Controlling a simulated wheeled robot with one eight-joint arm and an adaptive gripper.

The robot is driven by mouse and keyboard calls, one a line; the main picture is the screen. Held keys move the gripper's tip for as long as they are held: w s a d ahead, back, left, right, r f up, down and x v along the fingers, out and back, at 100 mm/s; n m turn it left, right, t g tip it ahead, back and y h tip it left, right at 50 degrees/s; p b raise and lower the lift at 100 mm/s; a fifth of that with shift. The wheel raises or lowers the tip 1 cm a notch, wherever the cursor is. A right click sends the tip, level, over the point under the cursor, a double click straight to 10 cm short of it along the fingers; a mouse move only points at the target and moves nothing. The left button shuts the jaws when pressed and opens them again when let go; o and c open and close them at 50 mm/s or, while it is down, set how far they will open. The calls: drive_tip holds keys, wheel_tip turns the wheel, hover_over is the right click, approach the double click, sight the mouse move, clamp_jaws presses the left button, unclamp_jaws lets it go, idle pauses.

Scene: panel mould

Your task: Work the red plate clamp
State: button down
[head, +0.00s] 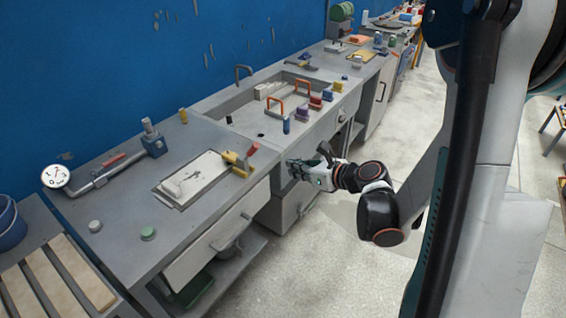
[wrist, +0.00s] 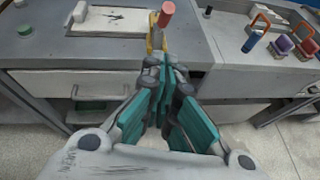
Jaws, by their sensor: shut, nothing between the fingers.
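The plate clamp has a yellow body and a red handle (head: 252,149). It stands on the bench's front edge beside a pale plate (head: 196,178) in a recess. The handle leans up and to the right in the head view. In the wrist view the red handle (wrist: 167,13) rises beyond my fingers, and the yellow body (wrist: 153,36) is partly hidden behind the fingertips. My gripper (head: 293,167) is to the right of the clamp, off the bench front. It also shows in the wrist view (wrist: 168,72), with its teal-padded fingers together and empty, apart from the handle.
A drawer (head: 212,238) with a bar handle lies below the clamp. A sink-like basin (head: 228,103) with orange handles and several coloured small parts is on the bench beyond. A pipe with a gauge (head: 55,176) lies at the back left. The floor to the right is open.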

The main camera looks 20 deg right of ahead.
sight(257, 149)
drive_tip(key=w+a+f+b, duration=0.2)
drive_tip(key=w+a, duration=0.3)
drive_tip(key=w, duration=0.6)
drive_tip(key=shift+a+b, duration=0.2)
drive_tip(key=shift+b, duration=0.2)
drive_tip(key=shift+w+a+r, duration=0.3)
drive_tip(key=shift+w+r, duration=0.25)
drive_tip(key=shift+s, duration=0.1)
